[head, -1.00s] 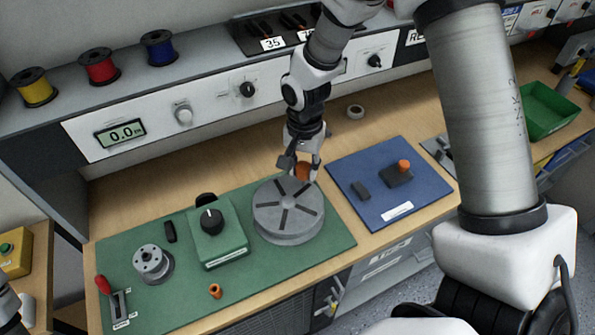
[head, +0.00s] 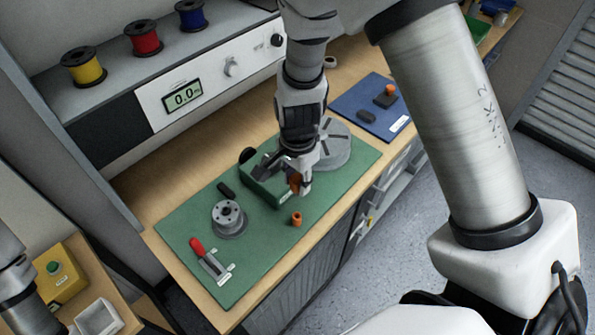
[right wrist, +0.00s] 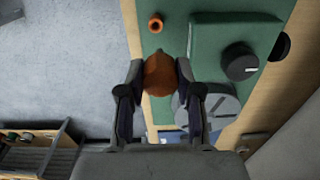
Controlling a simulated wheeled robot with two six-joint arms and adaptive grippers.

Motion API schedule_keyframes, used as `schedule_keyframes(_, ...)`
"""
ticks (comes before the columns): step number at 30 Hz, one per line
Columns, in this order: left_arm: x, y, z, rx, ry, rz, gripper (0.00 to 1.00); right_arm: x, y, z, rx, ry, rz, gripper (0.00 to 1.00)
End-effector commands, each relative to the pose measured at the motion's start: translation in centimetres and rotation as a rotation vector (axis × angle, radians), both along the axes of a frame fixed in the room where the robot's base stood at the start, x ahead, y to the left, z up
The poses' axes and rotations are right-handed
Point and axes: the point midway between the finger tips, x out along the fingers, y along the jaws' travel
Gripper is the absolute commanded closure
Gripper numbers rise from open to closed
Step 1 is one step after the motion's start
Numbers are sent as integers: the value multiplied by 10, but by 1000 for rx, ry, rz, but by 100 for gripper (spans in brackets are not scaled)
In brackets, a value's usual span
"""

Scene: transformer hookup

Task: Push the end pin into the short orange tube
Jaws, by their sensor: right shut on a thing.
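The short orange tube (head: 297,219) stands upright on the green mat near its front edge. Its open top also shows in the right wrist view (right wrist: 156,23). My right gripper (head: 299,187) is shut on a rounded orange-brown piece, likely the end pin's handle (right wrist: 160,76). It holds the piece above the mat, a little behind the tube and apart from it.
The green mat (head: 258,238) also carries a green box (head: 262,187) with a dark knob, a grey slotted disc (head: 335,150), a metal flanged spool (head: 228,217) and a red-handled lever (head: 203,252). A blue mat (head: 357,112) lies behind. The mat around the tube is clear.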

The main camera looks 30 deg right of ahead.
Motion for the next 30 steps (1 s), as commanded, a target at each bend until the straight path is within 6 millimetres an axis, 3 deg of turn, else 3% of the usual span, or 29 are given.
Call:
schedule_keyframes(21,0,0,8,0,0,0,52,-4,3,-2,0,-2,26,100)
schedule_keyframes(30,0,0,-21,0,0,0,52,-4,3,-39,0,-2,26,100)
